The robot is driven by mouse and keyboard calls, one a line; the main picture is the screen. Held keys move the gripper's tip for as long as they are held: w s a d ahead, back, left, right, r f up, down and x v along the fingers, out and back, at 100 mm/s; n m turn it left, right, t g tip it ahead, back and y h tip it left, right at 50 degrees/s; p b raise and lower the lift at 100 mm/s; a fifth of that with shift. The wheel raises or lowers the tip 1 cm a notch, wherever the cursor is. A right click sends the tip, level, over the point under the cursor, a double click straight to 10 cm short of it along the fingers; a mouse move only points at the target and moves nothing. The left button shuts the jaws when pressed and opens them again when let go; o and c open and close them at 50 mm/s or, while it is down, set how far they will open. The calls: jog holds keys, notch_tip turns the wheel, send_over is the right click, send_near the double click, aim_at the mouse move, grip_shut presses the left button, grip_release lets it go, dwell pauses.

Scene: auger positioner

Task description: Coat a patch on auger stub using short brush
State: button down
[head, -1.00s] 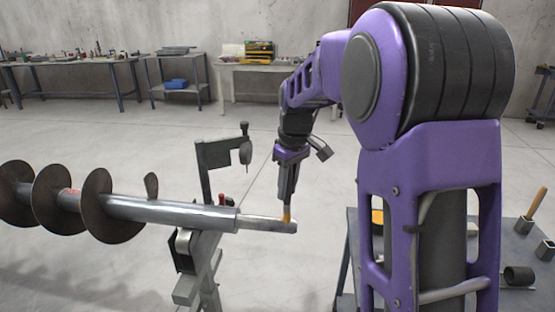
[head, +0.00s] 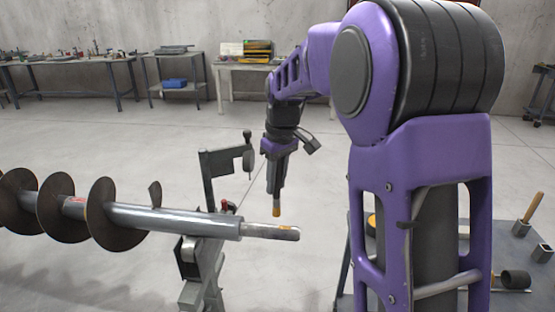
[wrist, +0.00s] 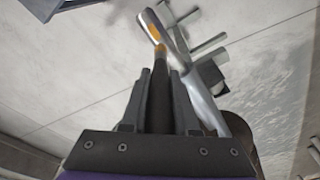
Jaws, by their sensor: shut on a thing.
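The auger stub (head: 262,231) is the thin grey end of the auger shaft (head: 170,219), lying nearly level in the head view. A small orange patch (head: 284,228) shows on its top near the free end; orange also shows on the stub in the wrist view (wrist: 181,38). My gripper (head: 275,190) is shut on the short brush, whose orange tip (head: 276,211) hangs a little above the stub, apart from it in the head view. In the wrist view the dark brush (wrist: 160,95) sits between the fingers; its handle is mostly hidden.
A grey stand (head: 207,250) with an upright clamp arm (head: 208,180) supports the shaft just left of my gripper. Rusty auger flights (head: 115,212) are at left. A side table (head: 520,245) at right holds a wooden-handled tool and metal pieces. Workbenches line the back wall.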

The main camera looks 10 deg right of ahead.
jog(key=shift+r+p, duration=0.6)
jog(key=shift+r, duration=1.2)
